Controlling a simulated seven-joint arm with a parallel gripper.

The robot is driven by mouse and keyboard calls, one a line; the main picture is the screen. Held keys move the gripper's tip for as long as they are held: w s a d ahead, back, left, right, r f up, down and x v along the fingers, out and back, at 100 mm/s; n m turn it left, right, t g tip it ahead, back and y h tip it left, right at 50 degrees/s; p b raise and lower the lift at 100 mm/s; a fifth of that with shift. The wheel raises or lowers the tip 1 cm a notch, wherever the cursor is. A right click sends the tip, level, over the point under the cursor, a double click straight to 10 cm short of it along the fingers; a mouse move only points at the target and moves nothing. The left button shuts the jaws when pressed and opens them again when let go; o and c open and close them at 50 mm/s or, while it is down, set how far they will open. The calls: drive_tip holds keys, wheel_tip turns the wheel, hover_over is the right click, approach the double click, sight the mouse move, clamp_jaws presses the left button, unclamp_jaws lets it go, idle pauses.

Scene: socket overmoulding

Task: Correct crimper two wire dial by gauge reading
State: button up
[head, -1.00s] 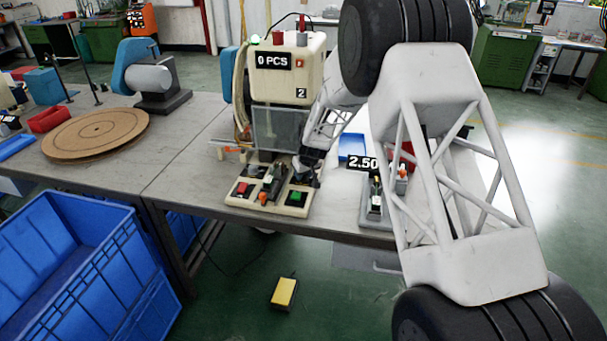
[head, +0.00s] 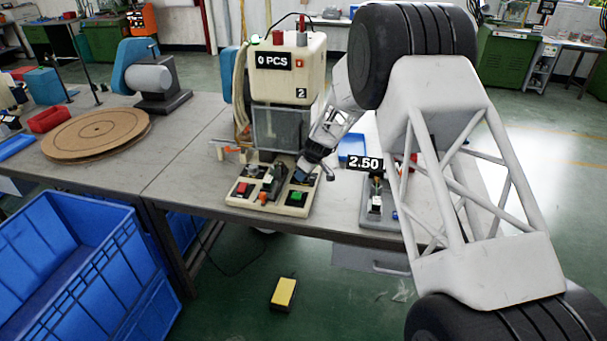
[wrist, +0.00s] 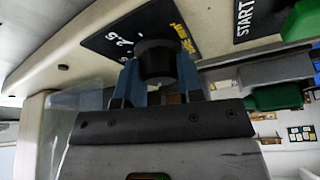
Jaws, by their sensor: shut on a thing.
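Crimper two (head: 289,85) is a cream machine marked "2", with a "0 PCS" sign, on the table. In the wrist view its dark round dial (wrist: 156,60) stands on a black scale plate (wrist: 105,38) with white numbers, 2.5 among them, and yellow lettering. My gripper (wrist: 157,80) is shut on the dial, one blue finger on each side. In the head view my gripper (head: 303,176) reaches down to the right rear of the cream base, hiding the dial. The gauge (head: 376,202) stands to the right, under a "2.50" reading (head: 365,163).
The base carries a red button (head: 242,189) and a green START button (head: 297,196), close to my gripper. A blue tray (head: 351,147) lies behind the gauge. A round wooden board (head: 96,134) and a blue crate (head: 75,250) are at left.

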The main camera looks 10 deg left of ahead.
idle(0.5)
drive_tip(key=o, duration=0.9)
drive_tip(key=shift+d+r, duration=0.1)
drive_tip(key=shift+r, duration=0.05)
drive_tip(key=v, duration=0.7)
drive_tip(key=shift+r, duration=0.3)
drive_tip(key=shift+s+d, duration=0.1)
